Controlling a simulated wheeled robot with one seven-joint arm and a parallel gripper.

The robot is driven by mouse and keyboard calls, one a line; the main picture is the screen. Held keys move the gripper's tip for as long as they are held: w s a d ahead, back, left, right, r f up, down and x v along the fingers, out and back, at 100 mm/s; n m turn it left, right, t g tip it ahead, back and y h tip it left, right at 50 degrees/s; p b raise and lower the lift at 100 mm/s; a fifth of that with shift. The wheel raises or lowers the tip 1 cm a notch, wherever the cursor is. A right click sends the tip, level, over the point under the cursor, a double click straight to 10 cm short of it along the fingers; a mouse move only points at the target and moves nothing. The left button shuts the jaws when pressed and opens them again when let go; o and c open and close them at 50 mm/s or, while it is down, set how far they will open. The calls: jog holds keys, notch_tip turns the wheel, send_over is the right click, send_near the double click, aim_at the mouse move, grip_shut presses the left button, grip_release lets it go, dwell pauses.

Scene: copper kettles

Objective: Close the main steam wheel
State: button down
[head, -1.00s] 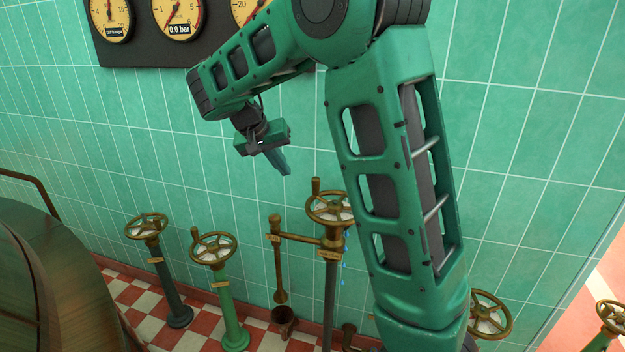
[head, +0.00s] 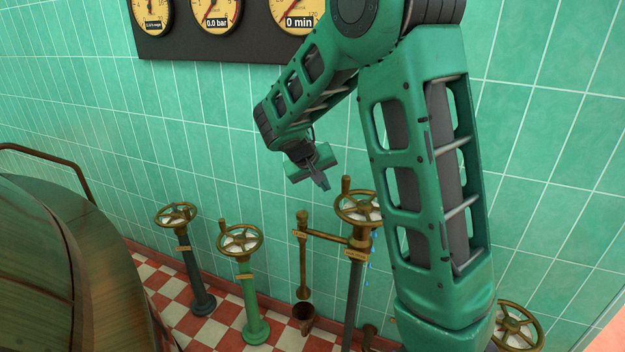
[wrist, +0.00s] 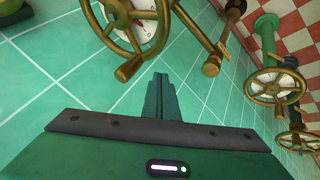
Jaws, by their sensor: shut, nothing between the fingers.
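Several brass handwheels stand on posts along the wall; their labels are too small to read, so I cannot tell which is the main steam wheel. The tallest wheel (head: 357,207) has an upright knob and a pale dial beneath it; it looms close at the top of the wrist view (wrist: 140,28). A lower wheel (head: 240,239) sits on a green post, and another wheel (head: 176,215) on a dark post. My gripper (head: 322,184) is shut and empty, in the air above and left of the tallest wheel. Its fingers (wrist: 160,92) show no contact with any wheel.
A brass side pipe (head: 302,265) hangs left of the tallest post above a small cup (head: 304,312). A large rounded vessel (head: 45,250) fills the left. Another wheel (head: 518,326) stands lower right, behind my arm. Gauges (head: 215,15) hang on the tiled wall.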

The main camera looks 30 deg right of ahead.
jog(key=shift+s+d+r, duration=0.1)
jog(key=shift+s+d, duration=0.15)
jog(key=shift+d, duration=0.6)
jog(key=shift+s+d+r, duration=0.1)
jog(key=shift+s+d, duration=0.1)
jog(key=shift+d, duration=0.6)
jog(key=shift+w+d+m+g, duration=0.15)
jog(key=shift+d+m+g, duration=0.45)
jog(key=shift+d+m, duration=0.4)
jog(key=shift+d+r+h, duration=0.1)
jog(key=shift+d+h, duration=0.15)
jog(key=shift+h, duration=0.05)
jog(key=shift+a, duration=0.1)
jog(key=a+r, duration=0.7)
jog(key=a, duration=0.3)
jog(key=shift+s+a+r, duration=0.2)
jog(key=shift+a+r, duration=0.05)
jog(key=shift+r, duration=0.1)
jog(key=shift+d, duration=0.1)
